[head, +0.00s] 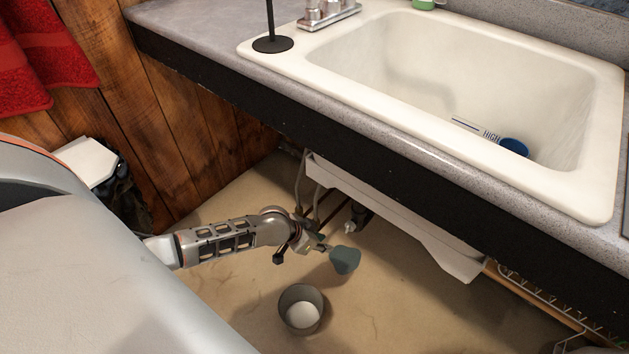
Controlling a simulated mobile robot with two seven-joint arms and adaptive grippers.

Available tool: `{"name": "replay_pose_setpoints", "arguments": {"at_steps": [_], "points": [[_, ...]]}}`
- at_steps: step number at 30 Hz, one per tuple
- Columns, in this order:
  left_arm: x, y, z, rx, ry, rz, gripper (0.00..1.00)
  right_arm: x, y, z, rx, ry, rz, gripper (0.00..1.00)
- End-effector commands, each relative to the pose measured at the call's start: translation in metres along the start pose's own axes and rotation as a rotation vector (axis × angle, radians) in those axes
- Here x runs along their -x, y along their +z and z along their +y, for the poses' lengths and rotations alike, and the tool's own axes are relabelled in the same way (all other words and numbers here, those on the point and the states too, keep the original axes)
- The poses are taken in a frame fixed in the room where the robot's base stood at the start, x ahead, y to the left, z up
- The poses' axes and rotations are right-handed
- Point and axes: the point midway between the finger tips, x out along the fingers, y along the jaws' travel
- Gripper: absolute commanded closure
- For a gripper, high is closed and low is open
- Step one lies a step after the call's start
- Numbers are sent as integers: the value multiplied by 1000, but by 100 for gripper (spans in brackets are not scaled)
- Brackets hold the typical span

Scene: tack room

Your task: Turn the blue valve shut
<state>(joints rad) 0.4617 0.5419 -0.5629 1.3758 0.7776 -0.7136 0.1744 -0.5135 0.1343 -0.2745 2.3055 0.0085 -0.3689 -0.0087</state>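My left gripper (318,243) is under the sink counter, in front of the pipes and hoses there. A grey-teal, rounded object (345,260) shows right at its fingertips; I cannot tell whether the fingers hold it or only overlap it in the picture. The fingers are too small to tell open from shut. No blue valve is clearly seen. A dark fitting with a pale tip (350,228) sits just beyond the gripper, and thin hoses (301,185) hang behind it. My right gripper is not in view.
The counter's dark front edge (330,135) overhangs my arm. The white sink (400,60) holds a blue round object (514,147). A grey pot (301,310) stands on the floor below the gripper. A wire rack (545,300) is at lower right. Wooden wall stands left.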

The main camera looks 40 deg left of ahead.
Motion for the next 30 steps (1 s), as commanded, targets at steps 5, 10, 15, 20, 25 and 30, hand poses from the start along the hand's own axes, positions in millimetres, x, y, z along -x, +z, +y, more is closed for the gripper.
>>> {"name": "replay_pose_setpoints", "arguments": {"at_steps": [5, 10, 15, 20, 25, 30], "points": [[-42, 28, -71, 21, -42, -133, 74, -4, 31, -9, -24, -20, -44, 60], [-54, 30, -122, 46, -78, -200, 74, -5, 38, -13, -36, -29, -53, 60], [-55, 27, -146, 61, -96, -224, 74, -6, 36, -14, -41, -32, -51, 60], [-68, 31, -148, 65, -96, -228, 74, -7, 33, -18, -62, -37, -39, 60], [-96, 42, -149, 65, -94, -235, 74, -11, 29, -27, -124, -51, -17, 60], [-118, 46, -152, 64, -95, -233, 74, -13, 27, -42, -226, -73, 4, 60]]}}
